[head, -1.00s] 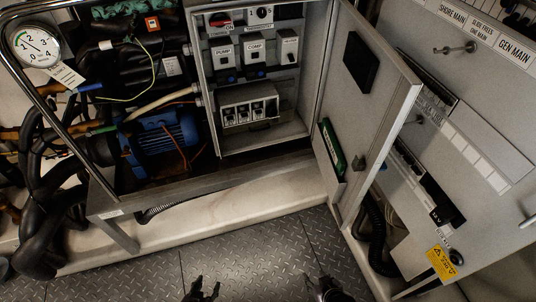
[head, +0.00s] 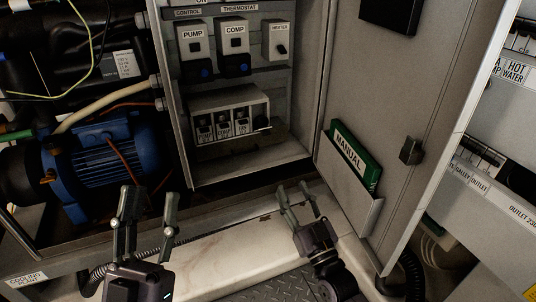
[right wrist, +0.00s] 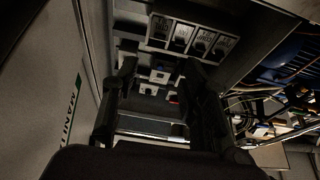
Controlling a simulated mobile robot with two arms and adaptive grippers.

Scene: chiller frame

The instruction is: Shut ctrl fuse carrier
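A grey fuse block (head: 230,102) sits low in the open control cabinet, with several dark fuse carriers (head: 222,126) in a row. The rightmost carrier (head: 262,123) seems to tilt outward; its label is too small to read, so I cannot confirm it is ctrl. The right wrist view shows the fuse carriers (right wrist: 181,36) upside down beyond the fingers. My right gripper (head: 294,190) is open and empty, below and in front of the cabinet's lower edge; its spread fingers also show in the right wrist view (right wrist: 160,72). My left gripper (head: 150,200) is open and empty, in front of the blue motor.
The cabinet door (head: 400,110) stands open at right, with a green manual (head: 355,158) in its pocket. PUMP (head: 193,42) and COMP (head: 234,40) switches sit above the fuses. A blue motor (head: 100,155) is at left. Space before the fuse block is clear.

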